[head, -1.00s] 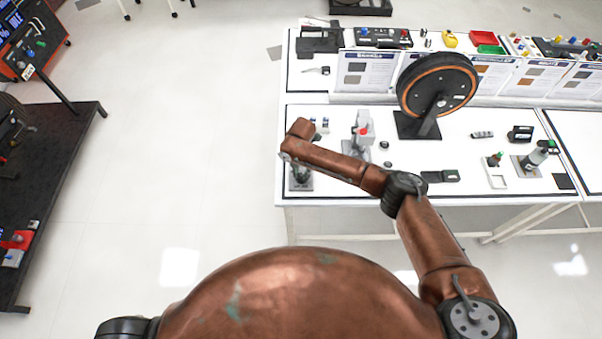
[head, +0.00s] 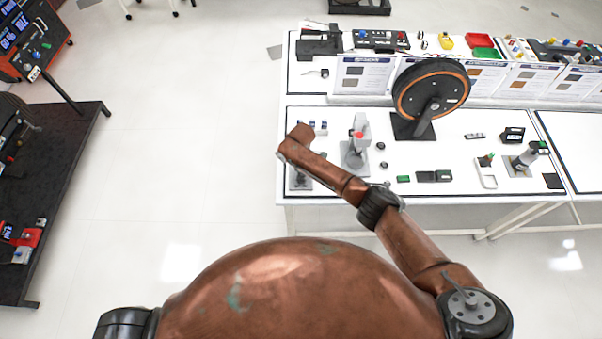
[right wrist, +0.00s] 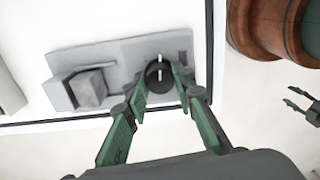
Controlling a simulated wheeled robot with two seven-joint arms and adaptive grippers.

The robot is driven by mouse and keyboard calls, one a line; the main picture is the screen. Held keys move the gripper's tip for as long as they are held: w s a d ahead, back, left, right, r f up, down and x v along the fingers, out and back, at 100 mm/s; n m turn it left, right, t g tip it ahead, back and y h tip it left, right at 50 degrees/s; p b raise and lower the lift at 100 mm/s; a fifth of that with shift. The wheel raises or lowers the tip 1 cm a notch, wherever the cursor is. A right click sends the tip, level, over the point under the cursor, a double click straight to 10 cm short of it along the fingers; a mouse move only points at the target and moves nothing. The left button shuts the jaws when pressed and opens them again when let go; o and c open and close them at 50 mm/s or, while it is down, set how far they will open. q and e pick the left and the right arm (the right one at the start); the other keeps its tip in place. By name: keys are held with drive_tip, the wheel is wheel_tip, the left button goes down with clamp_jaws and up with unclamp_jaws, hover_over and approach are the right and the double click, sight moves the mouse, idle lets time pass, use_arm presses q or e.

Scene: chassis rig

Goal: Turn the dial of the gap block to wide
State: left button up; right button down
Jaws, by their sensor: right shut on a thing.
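The gap block is a grey plate (right wrist: 120,55) with a raised square piece at its left end in the right wrist view. Its black round dial (right wrist: 159,76) is at the other end, with a white mark running up and down in the picture. My right gripper (right wrist: 160,80) has its green-padded fingers on both sides of the dial, shut on it. In the head view my right arm hides most of the block (head: 299,186) at the table's near left corner. My left gripper (right wrist: 297,105) shows small at the right of the right wrist view, fingers apart and empty.
A grey stand with a red part (head: 357,150) is just right of my right forearm. A large black wheel with an orange ring (head: 430,88) stands behind. Small parts lie further right, including a green piece (head: 403,179). The table's edge is close to the block.

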drive_tip(key=m+p, duration=0.1)
drive_tip(key=m, duration=0.3)
drive_tip(key=shift+r+m+p, duration=0.1)
drive_tip(key=shift+m+p, duration=0.2)
drive_tip(key=shift+p, duration=0.1)
drive_tip(key=m+p, duration=0.1)
drive_tip(key=m, duration=0.3)
idle(0.4)
drive_tip(key=c, duration=1.6)
unclamp_jaws()
wheel_tip(320, 180, up, 12)
drive_tip(key=shift+f, duration=0.1)
